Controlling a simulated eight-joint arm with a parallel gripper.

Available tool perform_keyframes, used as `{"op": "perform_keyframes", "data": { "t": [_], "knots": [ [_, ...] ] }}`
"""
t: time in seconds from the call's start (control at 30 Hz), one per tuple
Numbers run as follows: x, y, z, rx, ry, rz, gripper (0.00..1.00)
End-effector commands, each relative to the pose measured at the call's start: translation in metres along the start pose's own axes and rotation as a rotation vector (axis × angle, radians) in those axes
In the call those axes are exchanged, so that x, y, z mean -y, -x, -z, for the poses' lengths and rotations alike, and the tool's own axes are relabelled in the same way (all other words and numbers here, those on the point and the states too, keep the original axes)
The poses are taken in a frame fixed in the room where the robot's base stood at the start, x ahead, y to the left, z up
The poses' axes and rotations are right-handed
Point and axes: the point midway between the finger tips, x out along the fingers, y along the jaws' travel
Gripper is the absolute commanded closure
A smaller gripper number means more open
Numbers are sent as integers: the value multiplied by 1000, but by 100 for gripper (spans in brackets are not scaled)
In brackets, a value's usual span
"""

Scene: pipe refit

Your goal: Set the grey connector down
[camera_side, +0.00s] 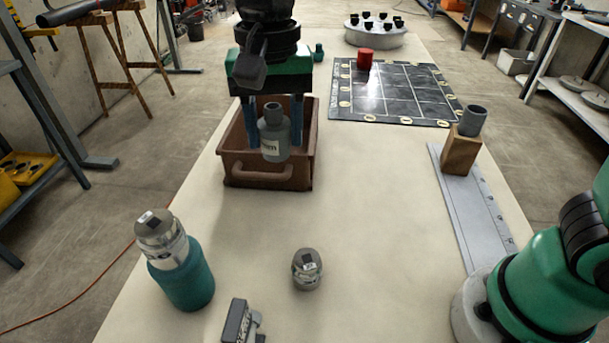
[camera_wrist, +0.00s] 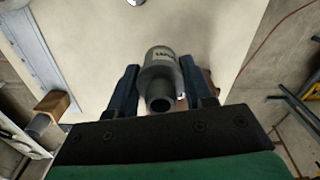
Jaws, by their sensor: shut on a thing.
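The grey connector (camera_side: 274,138) is a bottle-shaped grey piece with a narrower dark-topped neck and a label on its body. My gripper (camera_side: 274,146) is shut on it, with one blue finger on each side, and holds it upright. In the side view it overlaps the brown bin (camera_side: 238,170); its height over the bin is hard to tell. In the wrist view the connector (camera_wrist: 160,72) sits between the two fingers of my gripper (camera_wrist: 158,68), its open neck towards the camera.
A teal bottle with a metal top (camera_side: 185,280), a silver fitting (camera_side: 307,270) and a grey clamp (camera_side: 237,322) stand near the front. A wooden block (camera_side: 460,152) bears a grey ring (camera_side: 473,120) by the ruler (camera_side: 468,215). A red cylinder (camera_side: 365,58) is on the black board (camera_side: 395,95). Mid-table is clear.

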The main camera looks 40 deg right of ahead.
Motion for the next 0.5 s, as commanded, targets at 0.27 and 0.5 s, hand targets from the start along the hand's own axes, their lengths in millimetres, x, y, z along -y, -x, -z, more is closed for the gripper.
{"op": "perform_keyframes", "data": {
  "t": [0.27,0.5],
  "knots": [
    [-72,-27,150,0,-368,0,100],
    [-183,-57,238,0,-646,0,100]
  ]
}}
